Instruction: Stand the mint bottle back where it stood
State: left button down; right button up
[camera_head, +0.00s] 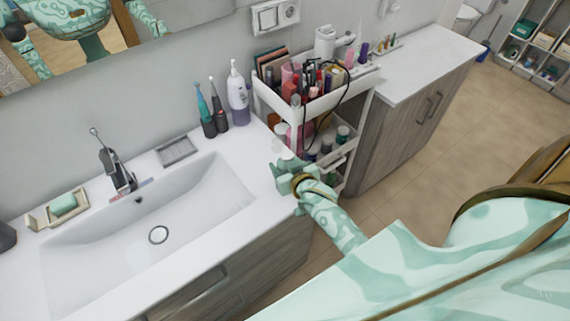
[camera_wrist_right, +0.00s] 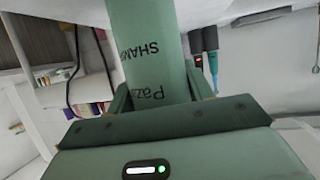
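The mint bottle (camera_wrist_right: 148,55) is green with dark lettering, which reads upside down in the right wrist view. It sits between the two fingers of my right gripper (camera_wrist_right: 160,92), which look closed against its sides. In the head view my right gripper (camera_head: 288,174) is at the right end of the sink counter, just in front of the cart. There the bottle is hard to tell apart from the mint-coloured gripper. My left gripper is not in view.
A white cart (camera_head: 316,108) full of cosmetics stands right of the counter (camera_head: 262,200). A purple-and-white pump bottle (camera_head: 238,100) and two electric toothbrushes (camera_head: 208,122) stand along the wall. A grey soap tray (camera_head: 178,150) lies behind the basin (camera_head: 190,215). The counter's right end has bare space.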

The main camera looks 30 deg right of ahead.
jog(key=shift+o, duration=1.4)
jog(key=shift+s+r, duration=0.1)
jog(key=shift+r, duration=0.15)
jog(key=p+v, duration=0.2)
jog(key=v, duration=0.9)
jog(key=shift+s, duration=0.4)
jog(key=s+a+f+n+g+y, duration=0.1)
jog(key=s+f+g, duration=0.1)
jog(key=s+f, duration=0.35)
jog(key=s+a+f+n+g, duration=0.1)
jog(key=s+a+f+g, duration=0.1)
jog(key=f, duration=0.7)
jog(key=s+a+f+n+g+y, duration=0.1)
jog(key=s+f+g, duration=0.15)
jog(key=f, duration=0.45)
jog(key=s+f+g, duration=0.2)
jog(key=s+f, duration=0.2)
jog(key=s, duration=0.3)
jog(key=s+d+f+n+g, duration=0.1)
jog(key=s+f, duration=0.3)
jog(key=s, duration=0.4)
jog(key=s+f+n+g, duration=0.1)
jog(key=s+f, duration=0.3)
jog(key=s, duration=0.4)
jog(key=shift+d+f+g, duration=0.35)
jog(key=shift+d+g, duration=0.05)
jog(key=shift+g, duration=0.45)
